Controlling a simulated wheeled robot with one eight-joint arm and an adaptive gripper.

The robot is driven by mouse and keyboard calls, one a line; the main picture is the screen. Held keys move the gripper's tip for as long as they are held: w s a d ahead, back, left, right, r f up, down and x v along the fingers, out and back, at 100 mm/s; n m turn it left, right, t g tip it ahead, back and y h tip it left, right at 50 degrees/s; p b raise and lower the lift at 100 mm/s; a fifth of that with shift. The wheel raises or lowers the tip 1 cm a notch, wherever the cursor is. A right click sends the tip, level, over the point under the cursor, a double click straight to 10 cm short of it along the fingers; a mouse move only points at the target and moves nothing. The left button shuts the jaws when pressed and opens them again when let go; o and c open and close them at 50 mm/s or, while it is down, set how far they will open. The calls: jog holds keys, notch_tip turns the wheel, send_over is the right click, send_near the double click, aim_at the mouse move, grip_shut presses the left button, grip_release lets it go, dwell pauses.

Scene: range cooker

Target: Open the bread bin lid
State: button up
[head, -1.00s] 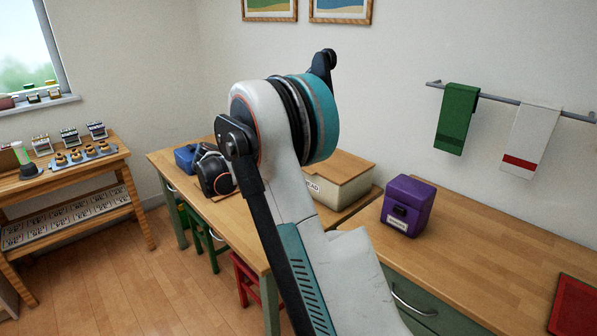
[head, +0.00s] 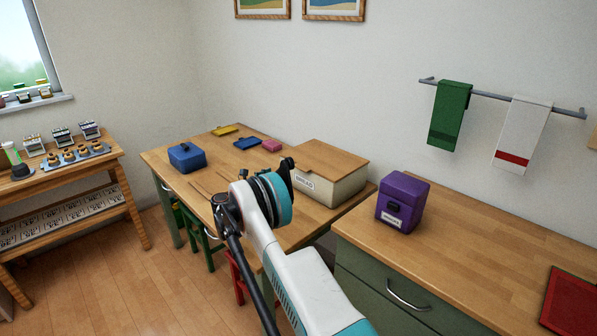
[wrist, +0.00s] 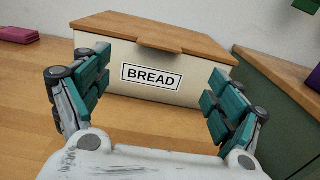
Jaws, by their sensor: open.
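The bread bin (head: 335,188) is a cream box labelled BREAD, standing on the wooden table by the wall. Its flat wooden lid (head: 326,160) lies shut on top. In the wrist view the bin's front (wrist: 185,92) faces me, and the lid (wrist: 150,30) has a lip (wrist: 175,47) jutting out at its front edge. My gripper (wrist: 155,95) is open and empty, with its teal-padded fingers apart on either side of the label, short of the bin and below the lid's lip.
A purple box (head: 402,203) stands on the green-fronted counter (head: 480,235) right of the bin. A blue box (head: 187,157) and a pink block (head: 272,145) are on the table (head: 215,180). Bare tabletop lies before the bin.

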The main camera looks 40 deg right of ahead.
jog(key=d+b, duration=0.3)
jog(key=d, duration=0.8)
jog(key=shift+w+d, duration=0.35)
jog(key=shift+w, duration=0.1)
jog(key=c, duration=1.5)
jog(key=shift+r, duration=0.1)
